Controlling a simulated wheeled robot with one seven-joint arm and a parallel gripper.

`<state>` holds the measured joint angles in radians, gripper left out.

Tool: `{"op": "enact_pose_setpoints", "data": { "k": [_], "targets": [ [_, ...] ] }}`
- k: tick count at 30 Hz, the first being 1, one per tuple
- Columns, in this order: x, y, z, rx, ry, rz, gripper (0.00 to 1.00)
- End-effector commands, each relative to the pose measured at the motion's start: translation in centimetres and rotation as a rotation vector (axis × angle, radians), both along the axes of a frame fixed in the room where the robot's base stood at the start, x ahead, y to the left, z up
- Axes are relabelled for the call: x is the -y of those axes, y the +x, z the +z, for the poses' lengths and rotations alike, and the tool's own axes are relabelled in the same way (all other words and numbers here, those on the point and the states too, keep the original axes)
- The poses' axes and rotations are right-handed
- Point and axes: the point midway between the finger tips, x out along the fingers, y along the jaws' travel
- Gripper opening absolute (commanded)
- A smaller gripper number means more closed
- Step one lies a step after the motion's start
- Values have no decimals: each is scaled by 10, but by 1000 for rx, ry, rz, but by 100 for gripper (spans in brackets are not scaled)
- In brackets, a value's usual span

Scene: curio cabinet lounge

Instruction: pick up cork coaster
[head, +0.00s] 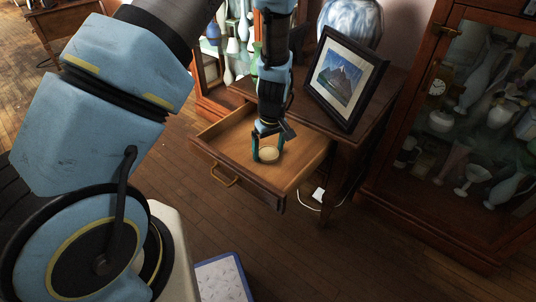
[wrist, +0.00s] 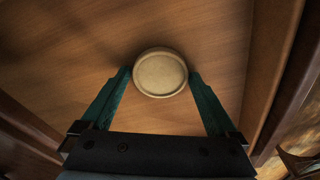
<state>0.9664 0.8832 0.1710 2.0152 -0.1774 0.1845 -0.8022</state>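The cork coaster (head: 269,154) is a small round pale tan disc lying on the bottom of an open wooden drawer (head: 226,175). It also shows in the wrist view (wrist: 160,73), with a raised rim. My gripper (head: 268,156) reaches down into the drawer over the coaster. In the wrist view my gripper's two green fingers (wrist: 161,75) are spread wide, with their tips beside the coaster's left and right edges. Small gaps seem to remain, but I cannot tell whether either tip touches. The coaster rests on the drawer floor.
The drawer extends from a wooden side table (head: 384,104), its walls around my gripper. On the table stand a framed mountain picture (head: 341,78) and a blue-white vase (head: 352,20). A glass cabinet (head: 455,130) is at right. The drawer's bottom is otherwise bare.

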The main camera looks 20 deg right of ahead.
Motion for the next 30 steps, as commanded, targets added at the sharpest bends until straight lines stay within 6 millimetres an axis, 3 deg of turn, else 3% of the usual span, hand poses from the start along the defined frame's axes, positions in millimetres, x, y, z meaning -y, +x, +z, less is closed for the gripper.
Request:
{"op": "enact_pose_setpoints", "data": {
  "k": [2,16,23,30],
  "targets": [
    [0,0,0,0,0,0,84],
    [0,0,0,0,0,0,33],
    [0,0,2,0,0,0,33],
    [1,0,38,2,-2,0,33]
  ]
}}
